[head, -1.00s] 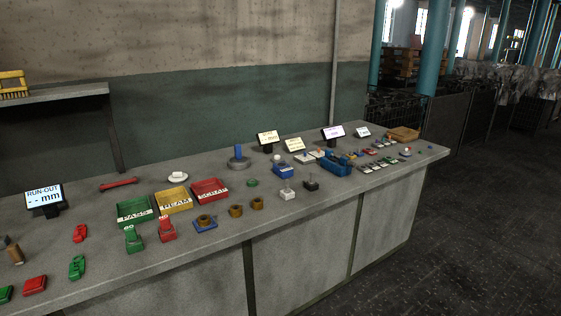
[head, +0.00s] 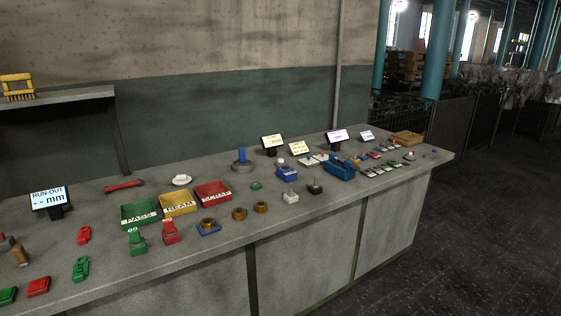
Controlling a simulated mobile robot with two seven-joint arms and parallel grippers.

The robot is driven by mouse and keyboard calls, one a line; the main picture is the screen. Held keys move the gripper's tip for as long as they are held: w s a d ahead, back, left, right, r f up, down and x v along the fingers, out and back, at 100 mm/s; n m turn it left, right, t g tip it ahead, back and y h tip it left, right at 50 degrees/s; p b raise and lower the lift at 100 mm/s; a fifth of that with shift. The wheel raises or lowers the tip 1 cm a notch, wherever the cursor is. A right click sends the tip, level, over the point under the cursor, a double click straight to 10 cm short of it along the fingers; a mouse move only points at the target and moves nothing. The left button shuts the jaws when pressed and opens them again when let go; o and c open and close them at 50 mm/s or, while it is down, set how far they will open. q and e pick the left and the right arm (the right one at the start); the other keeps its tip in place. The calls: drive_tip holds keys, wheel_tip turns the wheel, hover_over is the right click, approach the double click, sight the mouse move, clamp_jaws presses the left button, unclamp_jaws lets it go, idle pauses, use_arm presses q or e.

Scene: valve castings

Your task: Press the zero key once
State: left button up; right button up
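Neither of my grippers is in view. I cannot pick out a key marked zero at this size. A run-out display (head: 50,198) with a dashed "mm" reading stands at the left of the grey bench (head: 150,262). Smaller displays stand farther along: a yellowish one (head: 272,142), a cream one (head: 299,148), a lilac one (head: 337,136) and a pale one (head: 367,135). Small blue, white and red pieces lie on the bench near them, too small to read.
A green tray (head: 139,222), a yellow tray (head: 178,210) and a red tray (head: 213,198) stand mid-bench. Brass rings, red and green gauges and a blue post (head: 242,157) are around them. Dark open floor (head: 480,220) lies to the right.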

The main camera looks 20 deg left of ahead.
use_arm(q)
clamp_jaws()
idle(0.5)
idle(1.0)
